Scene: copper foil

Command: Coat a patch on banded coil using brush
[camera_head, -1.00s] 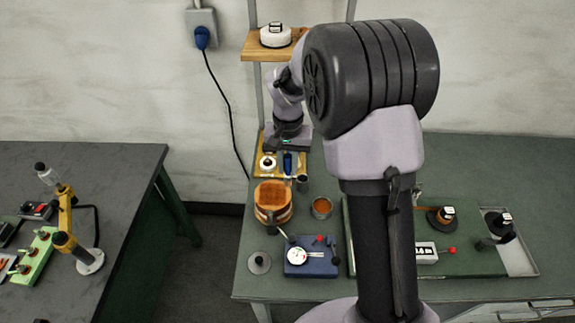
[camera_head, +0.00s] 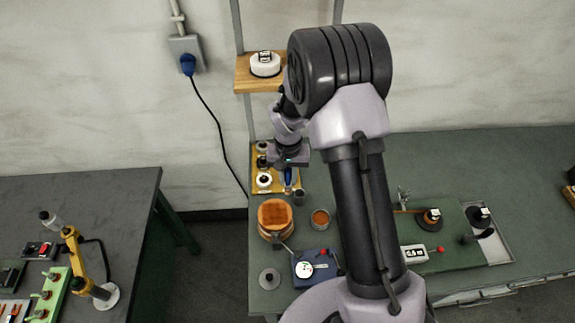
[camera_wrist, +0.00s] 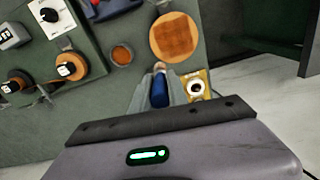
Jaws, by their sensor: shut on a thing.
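My gripper (camera_head: 288,171) is shut on the blue-handled brush (camera_head: 287,183) beside the yellow tray (camera_head: 254,179). In the wrist view, the blue handle (camera_wrist: 159,89) lies between the two fingers (camera_wrist: 159,98); the brush tip is hard to make out. The banded coil appears to be the round copper-brown piece crossed by paler lines (camera_head: 275,213), on the bench in front of the tray. It shows beyond the brush in the wrist view (camera_wrist: 175,38). A small cup with orange-brown contents (camera_head: 320,218) stands to its right.
A white round pot (camera_head: 264,181) sits on the tray, close to the gripper. A blue box with a dial (camera_head: 318,266) stands in front of the coil. A green board with spools (camera_head: 455,240) lies right. A shelf (camera_head: 243,78) is above; a floor gap separates the left table (camera_head: 130,220).

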